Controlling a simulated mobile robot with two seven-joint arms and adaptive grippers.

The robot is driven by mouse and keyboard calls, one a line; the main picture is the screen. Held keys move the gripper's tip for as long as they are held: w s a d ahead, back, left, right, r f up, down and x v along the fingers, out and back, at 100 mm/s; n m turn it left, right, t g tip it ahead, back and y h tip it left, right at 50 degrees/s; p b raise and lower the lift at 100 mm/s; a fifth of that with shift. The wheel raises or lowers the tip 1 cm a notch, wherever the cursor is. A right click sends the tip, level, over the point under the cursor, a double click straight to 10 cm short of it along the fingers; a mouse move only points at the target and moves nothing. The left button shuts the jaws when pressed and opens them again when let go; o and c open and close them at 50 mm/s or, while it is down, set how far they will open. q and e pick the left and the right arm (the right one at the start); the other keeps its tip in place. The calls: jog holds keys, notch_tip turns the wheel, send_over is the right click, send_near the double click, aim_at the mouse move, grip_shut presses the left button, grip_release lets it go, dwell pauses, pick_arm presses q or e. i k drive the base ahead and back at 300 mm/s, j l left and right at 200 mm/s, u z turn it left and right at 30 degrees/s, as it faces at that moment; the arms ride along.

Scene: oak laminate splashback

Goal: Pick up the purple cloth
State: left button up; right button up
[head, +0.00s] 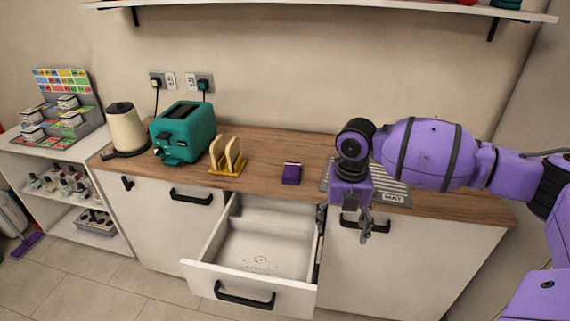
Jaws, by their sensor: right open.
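The purple cloth (291,174) lies as a small folded piece on the wooden counter, between the toast rack and my right arm. My right gripper (343,226) points down in front of the counter's front edge, to the right of the cloth and lower than it in the picture. Its fingers are apart with nothing between them. It is close to the right side of the open drawer. My left gripper is not in view.
An open drawer (230,275) juts out below the cloth. A yellow toast rack (226,168), teal toaster (182,131) and cream kettle (122,128) stand to the left. A striped grey mat (393,196) lies behind my right gripper. A shelf (330,7) hangs above.

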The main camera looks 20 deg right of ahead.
aim_at(292, 170)
jog(key=i, duration=1.2)
